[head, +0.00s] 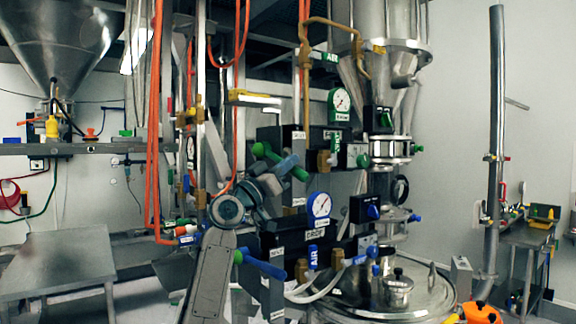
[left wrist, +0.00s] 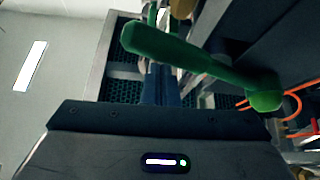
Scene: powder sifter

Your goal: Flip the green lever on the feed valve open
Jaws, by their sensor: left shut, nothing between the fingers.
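The green lever (head: 299,173) is a rounded bar in the middle of the head view, in front of dark valve boxes. In the left wrist view the green lever (left wrist: 205,63) runs slantwise from a thick knob at upper left to a pivot end at right. My left gripper (head: 289,162) is shut and empty right at the lever, hiding its middle in the head view. In the left wrist view my left gripper's fingers (left wrist: 161,75) are together beside the lever's shaft; I cannot tell whether they touch it. My right gripper is not in view.
A green gauge (head: 340,99) is above. Orange hoses (head: 154,120) hang at left. A steel vessel lid (head: 425,290) stands at lower right.

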